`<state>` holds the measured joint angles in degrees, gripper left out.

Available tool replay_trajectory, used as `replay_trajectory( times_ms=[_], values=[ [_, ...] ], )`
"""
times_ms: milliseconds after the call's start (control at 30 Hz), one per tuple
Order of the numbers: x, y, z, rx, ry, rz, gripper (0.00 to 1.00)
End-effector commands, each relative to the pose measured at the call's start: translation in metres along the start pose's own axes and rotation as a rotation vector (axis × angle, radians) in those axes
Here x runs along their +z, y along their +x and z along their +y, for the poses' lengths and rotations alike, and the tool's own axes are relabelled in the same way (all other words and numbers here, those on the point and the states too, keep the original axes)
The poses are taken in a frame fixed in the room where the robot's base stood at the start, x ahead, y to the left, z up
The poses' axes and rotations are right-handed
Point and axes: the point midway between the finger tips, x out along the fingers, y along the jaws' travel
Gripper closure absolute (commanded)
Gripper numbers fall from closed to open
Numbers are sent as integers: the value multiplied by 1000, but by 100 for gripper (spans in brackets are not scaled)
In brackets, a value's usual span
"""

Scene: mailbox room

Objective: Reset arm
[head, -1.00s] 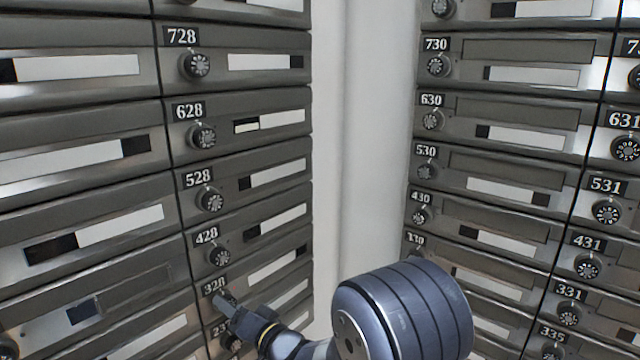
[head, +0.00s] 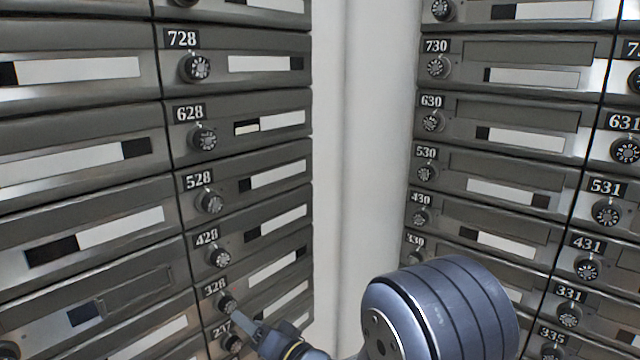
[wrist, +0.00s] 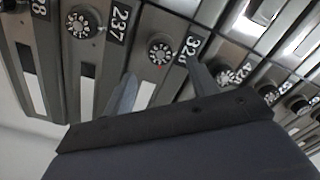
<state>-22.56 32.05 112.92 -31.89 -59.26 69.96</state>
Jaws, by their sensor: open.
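My gripper (head: 243,322) is low in the head view, in front of the left bank of mailboxes near box 328. Its fingers also show in the wrist view (wrist: 161,72), spread apart with nothing between them.
Left mailboxes (head: 236,118) and right mailboxes (head: 512,120) have protruding dials and meet near a pale corner wall (head: 360,150). The space in front of the corner is clear above my arm.

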Motion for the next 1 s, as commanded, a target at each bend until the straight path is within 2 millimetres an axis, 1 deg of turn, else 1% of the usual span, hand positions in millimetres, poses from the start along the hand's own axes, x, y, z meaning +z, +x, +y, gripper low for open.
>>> replay_trajectory(
  times_ms=[33,100,300,333,400,1000],
  values=[
    [1,11,0,-1,1,-1,44],
    [1,24,0,-2,0,-1,44],
    [1,61,0,-1,0,0,44],
    [1,64,0,-1,-7,0,44],
    [1,62,1,0,-77,2,44],
    [0,61,1,0,-619,2,44]
  ],
)
